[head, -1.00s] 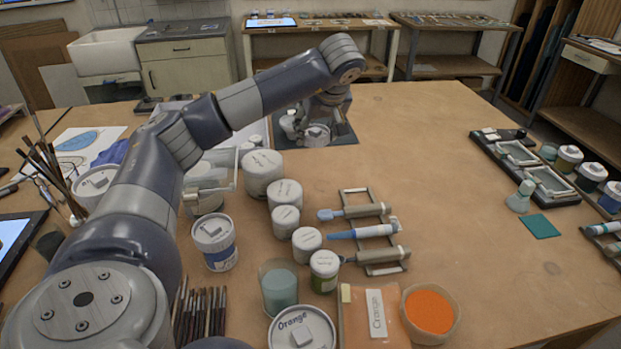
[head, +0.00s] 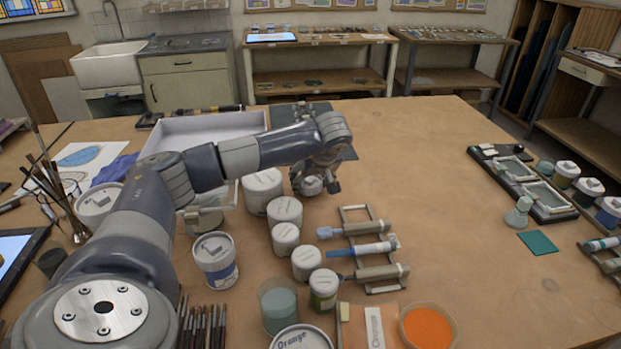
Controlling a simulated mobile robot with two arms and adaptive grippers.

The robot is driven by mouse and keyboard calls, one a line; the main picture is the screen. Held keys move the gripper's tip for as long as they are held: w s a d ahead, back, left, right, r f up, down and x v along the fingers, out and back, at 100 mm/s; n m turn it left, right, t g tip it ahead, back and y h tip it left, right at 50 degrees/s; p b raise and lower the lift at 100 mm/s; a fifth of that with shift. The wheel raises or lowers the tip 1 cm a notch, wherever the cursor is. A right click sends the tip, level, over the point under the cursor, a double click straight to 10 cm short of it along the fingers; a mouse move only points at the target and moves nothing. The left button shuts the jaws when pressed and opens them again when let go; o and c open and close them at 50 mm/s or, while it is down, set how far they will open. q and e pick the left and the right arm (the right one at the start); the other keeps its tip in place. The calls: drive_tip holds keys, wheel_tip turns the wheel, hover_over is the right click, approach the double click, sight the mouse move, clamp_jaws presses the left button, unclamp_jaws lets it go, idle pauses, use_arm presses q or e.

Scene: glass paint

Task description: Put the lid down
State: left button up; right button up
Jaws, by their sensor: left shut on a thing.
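My left gripper (head: 318,182) is beyond the tool rack, just right of the white lidded jars, pointing down. It is shut on a small pale round lid (head: 312,187), which is partly hidden by the fingers. I cannot tell whether the lid touches the table (head: 430,170). Another pale lid, marked Orange (head: 300,338), is at the bottom edge, cut off by the frame. An open tub of orange powder (head: 428,328) stands to its right. My right gripper is not in view.
Several white lidded jars (head: 285,212) stand close to the left of the gripper. A rack with tools (head: 365,250) lies in front of it. A dark mat (head: 340,145) lies behind. The table is clear to the right, up to a black tray (head: 555,207).

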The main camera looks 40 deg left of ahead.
use_arm(q)
drive_tip(key=shift+f, duration=0.1)
drive_tip(key=shift+f+b, duration=0.3)
drive_tip(key=shift+f, duration=0.2)
drive_tip(key=o, duration=0.9)
drive_tip(key=shift+o, duration=0.3)
drive_tip(key=shift+r, duration=0.1)
drive_tip(key=shift+r, duration=0.15)
drive_tip(key=b+v, duration=0.1)
drive_tip(key=v, duration=1.1)
drive_tip(key=shift+r+b, duration=0.3)
drive_tip(key=shift+r, duration=0.2)
